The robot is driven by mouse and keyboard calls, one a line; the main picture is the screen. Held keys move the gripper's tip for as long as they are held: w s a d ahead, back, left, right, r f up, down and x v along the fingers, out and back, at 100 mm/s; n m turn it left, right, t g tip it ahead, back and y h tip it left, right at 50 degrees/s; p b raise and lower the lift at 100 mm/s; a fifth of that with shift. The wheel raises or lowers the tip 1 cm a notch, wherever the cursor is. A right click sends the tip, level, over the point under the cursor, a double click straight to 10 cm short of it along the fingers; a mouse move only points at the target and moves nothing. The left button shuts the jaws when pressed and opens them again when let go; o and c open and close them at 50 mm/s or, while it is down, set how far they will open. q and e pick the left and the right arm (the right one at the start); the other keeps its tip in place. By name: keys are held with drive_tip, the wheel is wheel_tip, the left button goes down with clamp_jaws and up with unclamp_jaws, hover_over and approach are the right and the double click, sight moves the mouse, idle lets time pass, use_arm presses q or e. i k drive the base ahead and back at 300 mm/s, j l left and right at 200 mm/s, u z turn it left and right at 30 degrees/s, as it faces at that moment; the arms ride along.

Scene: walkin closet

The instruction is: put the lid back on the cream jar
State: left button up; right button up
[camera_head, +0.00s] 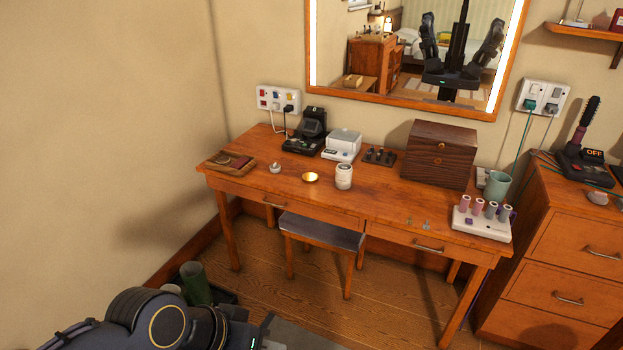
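The cream jar (344,179) is a small white jar standing upright on the wooden dressing table, near its middle. A round gold disc (310,177), which looks like the lid, lies on the tabletop just left of the jar and apart from it. My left arm (165,322) shows as dark links at the bottom left, well short of the table. No fingertips of my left gripper show clearly. My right arm and gripper are out of the direct view. My body is reflected in the mirror, too small to read the grippers.
The dressing table (385,204) also holds a tray (229,163), a small round pot (275,168), black and white devices at the back, a dark wooden box (439,154) and a roller set (482,223). A stool (322,231) stands under the front edge. Drawers (575,255) stand right.

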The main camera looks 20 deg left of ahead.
sight(344, 181)
drive_tip(key=i+j, duration=0.15)
drive_tip(key=i, duration=0.45)
drive_tip(key=i+j+u, duration=0.1)
drive_tip(key=i, duration=0.5)
drive_tip(key=i+j, duration=0.25)
drive_tip(key=i, duration=0.35)
